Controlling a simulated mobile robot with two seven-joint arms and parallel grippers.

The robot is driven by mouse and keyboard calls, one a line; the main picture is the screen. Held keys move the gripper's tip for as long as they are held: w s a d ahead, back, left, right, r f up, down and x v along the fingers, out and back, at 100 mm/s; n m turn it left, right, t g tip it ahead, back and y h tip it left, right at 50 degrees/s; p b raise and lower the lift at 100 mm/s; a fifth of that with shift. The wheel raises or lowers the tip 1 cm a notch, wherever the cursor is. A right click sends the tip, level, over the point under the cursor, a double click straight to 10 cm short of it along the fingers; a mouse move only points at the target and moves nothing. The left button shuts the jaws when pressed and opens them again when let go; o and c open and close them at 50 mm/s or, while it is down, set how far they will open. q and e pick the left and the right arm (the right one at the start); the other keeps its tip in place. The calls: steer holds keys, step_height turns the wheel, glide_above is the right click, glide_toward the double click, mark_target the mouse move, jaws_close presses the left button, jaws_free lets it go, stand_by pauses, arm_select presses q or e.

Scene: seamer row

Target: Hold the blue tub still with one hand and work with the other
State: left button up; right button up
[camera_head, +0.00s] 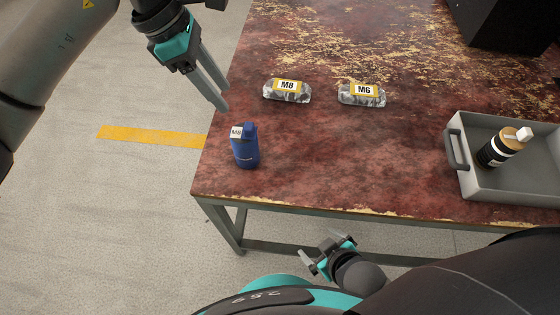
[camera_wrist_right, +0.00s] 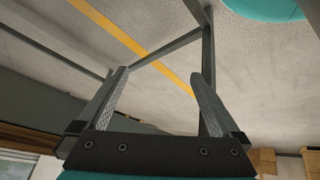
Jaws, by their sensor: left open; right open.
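The blue tub (camera_head: 245,150) stands near the front left corner of the worn red table (camera_head: 340,150). It carries a small white label at its top that seems to read M8. My left gripper (camera_head: 222,104) hangs above and behind the tub, pointing down toward the table's left edge. It is open, empty and apart from the tub. My right gripper (camera_head: 316,256) is low in front of the table, below its front edge. Its open fingers show in the right wrist view (camera_wrist_right: 160,88) with nothing between them. Two clear bags of small parts, labelled M8 (camera_head: 288,96) and M6 (camera_head: 361,99), lie behind the tub.
A grey tray (camera_head: 482,190) with a handle sits at the right, holding a black bottle (camera_head: 497,150) with a white cap. A black box (camera_head: 505,22) stands at the back right. The table's front middle is clear. A yellow floor stripe (camera_head: 150,136) runs at the left.

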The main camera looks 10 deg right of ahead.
step_height(320, 180, up, 9)
steer(key=a+t, duration=0.1)
steer(key=a, duration=0.2)
steer(key=t+y, duration=0.5)
glide_toward(238, 135)
steer(key=x, duration=0.4)
steer(key=f+x, duration=0.1)
steer(key=x, duration=0.4)
steer(key=d+f+x, duration=0.1)
steer(key=x, duration=0.3)
steer(key=shift+w+f, duration=0.1)
steer(key=shift+f, duration=0.25)
